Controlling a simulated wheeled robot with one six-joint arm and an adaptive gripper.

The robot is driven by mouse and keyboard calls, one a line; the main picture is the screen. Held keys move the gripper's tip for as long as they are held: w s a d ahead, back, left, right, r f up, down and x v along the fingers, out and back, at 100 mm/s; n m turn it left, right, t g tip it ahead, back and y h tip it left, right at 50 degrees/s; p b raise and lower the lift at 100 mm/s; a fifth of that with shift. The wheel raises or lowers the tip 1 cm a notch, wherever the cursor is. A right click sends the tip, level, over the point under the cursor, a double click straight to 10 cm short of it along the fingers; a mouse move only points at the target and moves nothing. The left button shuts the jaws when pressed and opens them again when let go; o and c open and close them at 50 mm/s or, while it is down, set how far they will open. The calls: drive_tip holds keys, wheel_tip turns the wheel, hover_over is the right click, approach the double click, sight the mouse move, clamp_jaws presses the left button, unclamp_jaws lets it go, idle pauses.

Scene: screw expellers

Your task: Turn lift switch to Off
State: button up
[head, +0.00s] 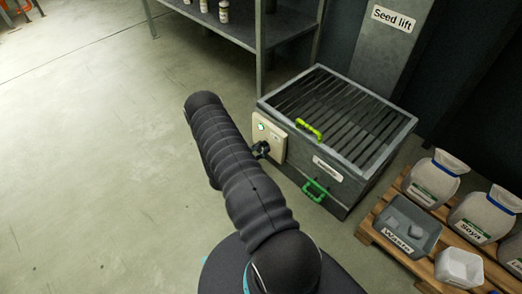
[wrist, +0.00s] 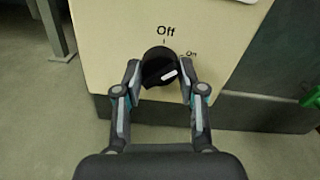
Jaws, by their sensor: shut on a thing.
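The lift switch is a round black knob (wrist: 158,62) on a cream panel (wrist: 105,45) in the wrist view. Its white pointer lies on the lower right of the knob and slants right and slightly up, nearer the On mark than the Off mark. The Off label (wrist: 165,31) is above the knob, and the smaller On label (wrist: 192,54) is at its upper right. My gripper (wrist: 160,72) is shut on the knob, one finger on each side. In the head view, my gripper (head: 262,149) is at the panel (head: 273,136) on the grated box's left side; the knob is hidden there.
The grated metal box (head: 338,115) has a yellow-green handle (head: 309,129) and a green handle (head: 315,190). A pallet (head: 378,238) with sacks and a grey Waste bin (head: 408,225) stands at right. A metal shelf (head: 240,25) is behind. Floor at left is clear.

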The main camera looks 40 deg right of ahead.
drive_tip(key=shift+n+b, duration=1.5)
drive_tip(key=shift+n, duration=3.3)
drive_tip(key=o, duration=1.1)
drive_tip(key=shift+o, duration=0.2)
drive_tip(key=s+a, duration=0.1)
drive_tip(key=a, duration=1.1)
